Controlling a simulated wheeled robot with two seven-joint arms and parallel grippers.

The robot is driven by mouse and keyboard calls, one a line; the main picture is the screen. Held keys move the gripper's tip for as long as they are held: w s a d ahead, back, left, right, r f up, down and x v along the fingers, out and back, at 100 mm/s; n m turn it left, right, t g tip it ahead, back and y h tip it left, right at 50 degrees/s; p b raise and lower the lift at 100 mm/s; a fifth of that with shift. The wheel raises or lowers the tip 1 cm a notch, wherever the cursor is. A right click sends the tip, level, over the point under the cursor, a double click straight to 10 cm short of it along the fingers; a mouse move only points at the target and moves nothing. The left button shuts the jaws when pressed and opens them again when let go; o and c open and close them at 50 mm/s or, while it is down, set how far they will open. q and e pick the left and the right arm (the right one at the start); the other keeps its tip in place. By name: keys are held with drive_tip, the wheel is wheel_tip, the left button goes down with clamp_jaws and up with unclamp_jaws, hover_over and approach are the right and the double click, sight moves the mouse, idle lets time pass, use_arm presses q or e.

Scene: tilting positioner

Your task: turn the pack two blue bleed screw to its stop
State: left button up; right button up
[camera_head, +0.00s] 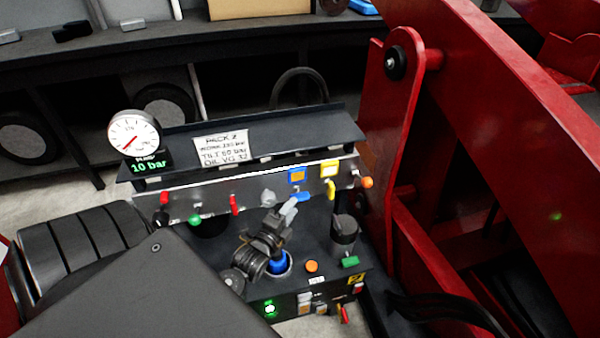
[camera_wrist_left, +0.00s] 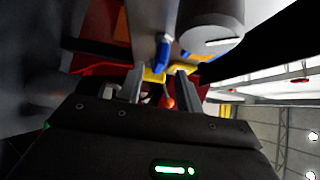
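The pack carries a white card (camera_head: 221,148) whose top line appears to read PACK 2. A small blue handle (camera_head: 300,197) sticks out of its metal panel, below a blue tag (camera_head: 297,175); I take it for the bleed screw. My left gripper (camera_head: 291,208) is right beside it, its fingertips overlapping the handle's near end in the head view. In the left wrist view, the left gripper's fingers (camera_wrist_left: 160,83) stand apart with a gap, and the blue handle (camera_wrist_left: 162,53) shows just beyond the tips. Whether they touch it is unclear. My right gripper is not in view.
A yellow handle (camera_head: 330,189) sits close right of the blue one, with red handles (camera_head: 234,205) to the left. A gauge (camera_head: 133,132) stands above a green "10 bar" display (camera_head: 149,166). A dark shelf (camera_head: 270,135) overhangs the panel. Red steelwork (camera_head: 392,140) rises at right.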

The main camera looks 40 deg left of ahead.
sight(300, 195)
use_arm(q)
drive_tip(key=w, duration=0.4)
drive_tip(key=shift+w+a, duration=0.15)
drive_tip(key=shift+a, duration=0.2)
drive_tip(key=shift+w+a, duration=0.15)
drive_tip(key=shift+w, duration=0.5)
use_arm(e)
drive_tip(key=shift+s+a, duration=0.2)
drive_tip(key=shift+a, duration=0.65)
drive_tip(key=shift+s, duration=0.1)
use_arm(q)
drive_tip(key=shift+c, duration=0.2)
clamp_jaws()
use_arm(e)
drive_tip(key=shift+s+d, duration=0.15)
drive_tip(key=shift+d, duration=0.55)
